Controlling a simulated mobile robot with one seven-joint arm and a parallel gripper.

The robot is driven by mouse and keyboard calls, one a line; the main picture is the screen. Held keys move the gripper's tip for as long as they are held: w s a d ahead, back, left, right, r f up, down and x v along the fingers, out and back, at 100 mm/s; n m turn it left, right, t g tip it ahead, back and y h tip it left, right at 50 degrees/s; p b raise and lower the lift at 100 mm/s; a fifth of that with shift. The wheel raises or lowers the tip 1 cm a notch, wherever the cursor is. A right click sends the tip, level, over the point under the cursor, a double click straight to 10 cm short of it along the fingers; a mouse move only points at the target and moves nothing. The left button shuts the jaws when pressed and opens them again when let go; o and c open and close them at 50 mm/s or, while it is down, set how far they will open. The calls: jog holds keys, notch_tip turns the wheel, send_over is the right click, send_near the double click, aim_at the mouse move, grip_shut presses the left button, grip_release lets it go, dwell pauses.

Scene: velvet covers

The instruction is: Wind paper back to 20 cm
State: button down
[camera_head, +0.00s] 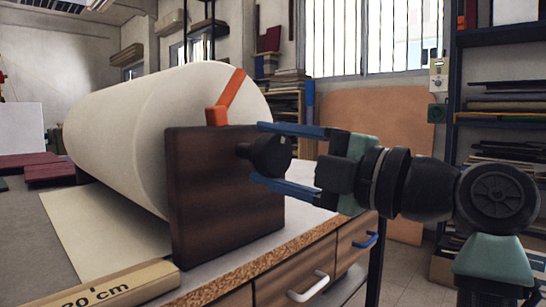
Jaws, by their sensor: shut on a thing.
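A large white paper roll (130,125) lies on the workbench, its near end behind a dark wooden stand (215,200). A sheet of paper (105,240) runs from under the roll flat along the bench toward the front. A light wooden bar marked "20 cm" (105,287) lies at the front; the sheet's edge near it is partly out of view. An orange strip and block (228,97) show on the roll's end, above the stand. My gripper (259,154) comes from the right, its two blue fingers shut on the black knob (268,155) on the stand's side.
The bench's chipboard edge (265,262) and drawers with handles lie below my gripper. Dark red books or covers (52,168) lie on the bench at far left. Shelves stand behind my arm at right. Open floor shows right of the bench.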

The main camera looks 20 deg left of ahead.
jog(key=shift+r, duration=0.1)
jog(key=shift+c, duration=0.2)
grip_release()
jog(key=shift+d, duration=0.15)
jog(key=p+v, duration=0.3)
jog(key=v, duration=0.9)
jog(key=shift+d, duration=0.4)
